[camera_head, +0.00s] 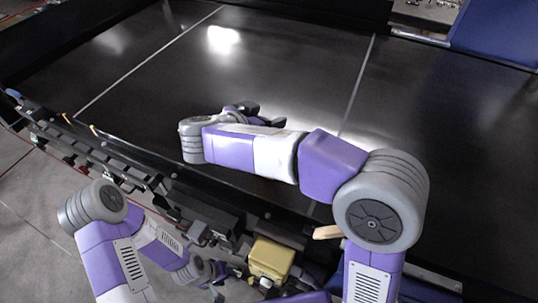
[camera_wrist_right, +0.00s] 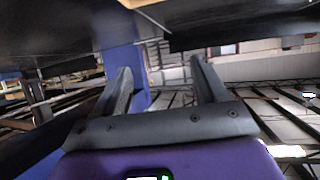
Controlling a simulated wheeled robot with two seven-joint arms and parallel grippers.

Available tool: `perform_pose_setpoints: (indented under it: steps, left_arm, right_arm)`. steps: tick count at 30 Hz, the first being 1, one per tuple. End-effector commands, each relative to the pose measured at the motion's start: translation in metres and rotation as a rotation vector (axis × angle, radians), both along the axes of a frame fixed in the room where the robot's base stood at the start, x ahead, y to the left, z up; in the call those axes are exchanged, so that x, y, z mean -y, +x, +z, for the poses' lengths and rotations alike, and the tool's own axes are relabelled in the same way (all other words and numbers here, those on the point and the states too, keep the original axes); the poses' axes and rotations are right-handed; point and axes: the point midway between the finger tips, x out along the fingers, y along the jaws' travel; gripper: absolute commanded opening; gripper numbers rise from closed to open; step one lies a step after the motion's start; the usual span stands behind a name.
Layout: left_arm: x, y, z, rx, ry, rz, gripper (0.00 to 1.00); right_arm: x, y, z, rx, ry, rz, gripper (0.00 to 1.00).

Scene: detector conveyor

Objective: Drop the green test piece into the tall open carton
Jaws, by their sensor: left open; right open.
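I see no green test piece and no tall open carton in either view. My right arm reaches across the picture to the left above the black conveyor belt (camera_head: 300,65). My right gripper (camera_head: 258,110) is partly hidden behind its own wrist there. In the right wrist view its two grey fingers stand apart with nothing between them, so the right gripper (camera_wrist_right: 162,75) is open and empty. My left gripper (camera_head: 222,275) is low by the conveyor's near side, small and partly hidden among dark parts; it is open, and I see nothing held in it.
The belt has thin pale cross lines and looks bare. A cluttered dark side rail (camera_head: 130,165) runs along its near edge. A yellowish box (camera_head: 270,260) sits at the near side, with a small tan piece (camera_head: 327,232) close by. A blue panel (camera_head: 495,30) stands at the far right.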

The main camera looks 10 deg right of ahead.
Motion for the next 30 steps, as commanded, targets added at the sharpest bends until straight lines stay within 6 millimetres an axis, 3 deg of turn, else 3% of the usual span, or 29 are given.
perform_pose_setpoints:
  steps: [11, 30]
  left_arm:
    - [0.0, 0.0, -0.014, 0.0, 0.0, 0.0, 0.43]
    - [0.0, 0.0, -0.014, 0.0, 0.0, 0.0, 0.43]
  right_arm:
    - [-0.036, -0.036, 0.024, 0.001, 0.0, 0.003, 0.72]
    - [-0.039, -0.039, 0.026, 0.001, 0.0, 0.002, 0.72]
